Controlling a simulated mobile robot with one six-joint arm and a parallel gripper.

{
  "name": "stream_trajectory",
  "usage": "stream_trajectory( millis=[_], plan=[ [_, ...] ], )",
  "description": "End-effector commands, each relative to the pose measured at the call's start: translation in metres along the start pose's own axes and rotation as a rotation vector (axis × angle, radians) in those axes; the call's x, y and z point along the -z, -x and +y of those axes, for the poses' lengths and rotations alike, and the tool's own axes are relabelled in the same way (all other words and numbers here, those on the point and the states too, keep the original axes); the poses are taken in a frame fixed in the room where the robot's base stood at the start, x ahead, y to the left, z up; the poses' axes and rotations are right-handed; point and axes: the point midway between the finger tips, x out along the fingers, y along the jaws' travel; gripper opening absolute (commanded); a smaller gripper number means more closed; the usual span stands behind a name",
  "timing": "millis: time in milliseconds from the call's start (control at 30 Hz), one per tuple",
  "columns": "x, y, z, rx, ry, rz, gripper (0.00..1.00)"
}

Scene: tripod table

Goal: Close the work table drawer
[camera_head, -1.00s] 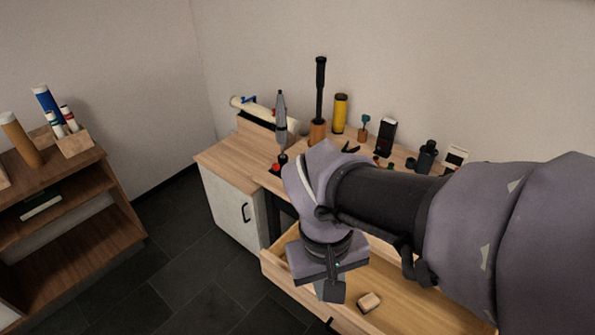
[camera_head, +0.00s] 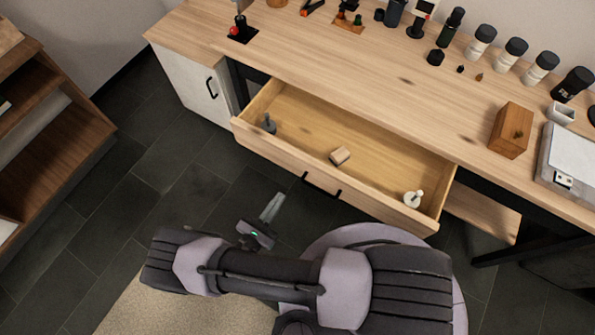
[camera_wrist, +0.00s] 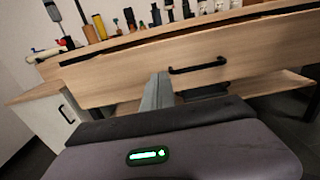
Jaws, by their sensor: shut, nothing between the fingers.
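The work table drawer (camera_head: 370,145) is pulled out from under the wooden work table (camera_head: 380,70) in the head view. Its front carries a black handle (camera_head: 321,187), which also shows in the wrist view (camera_wrist: 197,66). Inside lie a small wooden block (camera_head: 340,156), a dark grey piece (camera_head: 269,124) and a white piece (camera_head: 414,198). My gripper (camera_head: 272,208) is shut and empty, in front of the drawer front and left of the handle, apart from it in the head view. In the wrist view the fingers (camera_wrist: 157,92) overlap the drawer front; the gap cannot be judged.
A grey cabinet door (camera_head: 200,93) stands left of the drawer. A wooden shelf (camera_head: 40,150) is at the far left. Bottles, jars and a wooden box (camera_head: 511,130) stand on the table top. Dark tiled floor (camera_head: 170,170) is open before the drawer.

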Motion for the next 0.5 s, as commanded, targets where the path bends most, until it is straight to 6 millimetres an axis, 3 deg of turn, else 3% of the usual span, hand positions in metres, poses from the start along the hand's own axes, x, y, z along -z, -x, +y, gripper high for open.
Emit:
stream_trajectory(
  millis=[300, 500],
  plan=[
    [0.002, -0.07, -0.002, 0.007, 0.0, 0.001, 0.0],
    [0.002, -0.099, -0.001, 0.005, -0.002, 0.002, 0.0]
  ],
)
